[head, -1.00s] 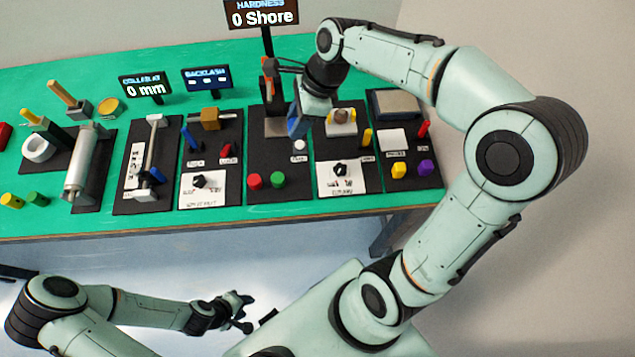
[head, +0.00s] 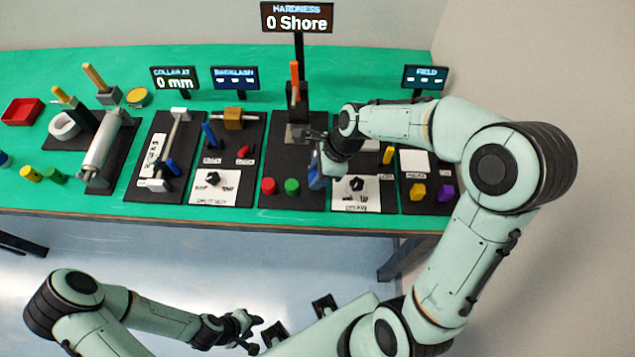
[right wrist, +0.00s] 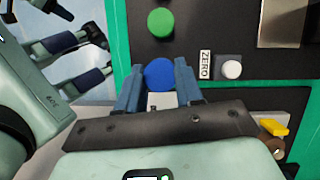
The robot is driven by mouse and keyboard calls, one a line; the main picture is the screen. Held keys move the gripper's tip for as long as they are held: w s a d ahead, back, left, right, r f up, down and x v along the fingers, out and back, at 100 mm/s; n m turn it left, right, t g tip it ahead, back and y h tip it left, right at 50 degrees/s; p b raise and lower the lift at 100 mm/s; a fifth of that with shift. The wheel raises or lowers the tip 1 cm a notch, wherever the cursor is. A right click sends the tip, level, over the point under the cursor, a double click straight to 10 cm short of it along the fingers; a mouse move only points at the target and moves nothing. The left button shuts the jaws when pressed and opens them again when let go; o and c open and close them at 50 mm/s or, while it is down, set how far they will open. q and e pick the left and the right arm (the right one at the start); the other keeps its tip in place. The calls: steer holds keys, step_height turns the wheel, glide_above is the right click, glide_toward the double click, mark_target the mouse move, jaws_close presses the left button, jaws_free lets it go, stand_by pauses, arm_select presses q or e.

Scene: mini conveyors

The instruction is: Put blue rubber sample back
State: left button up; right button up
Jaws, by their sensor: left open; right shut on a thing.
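My right gripper (head: 316,178) points down over the front right part of the hardness tester's black mat (head: 303,203). It is shut on the blue rubber sample (right wrist: 158,73), whose round blue face shows between the fingers in the right wrist view. I cannot tell whether the sample touches the mat. The green sample (head: 291,186) and red sample (head: 269,186) stand to its left on the same mat. The hardness tester (head: 297,95) stands behind, its display (head: 297,18) reading 0 Shore. My left gripper (head: 250,330) is open and empty, low in front of the table.
A white button (right wrist: 231,69) with a ZERO label lies close by on the mat. The neighbouring station's white dial panel (head: 362,192) is just right of my gripper. The collar station (head: 158,160) and a red tray (head: 23,110) are further left.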

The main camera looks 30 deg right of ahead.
steer(key=shift+f+b, duration=0.3)
steer(key=shift+f, duration=1.95)
steer(key=shift+f, duration=0.15)
steer(key=o, duration=1.1)
steer(key=shift+r, duration=0.3)
steer(key=p+v, duration=0.1)
steer(key=v, duration=1)
steer(key=shift+r, duration=0.35)
steer(key=shift+s+d, duration=0.1)
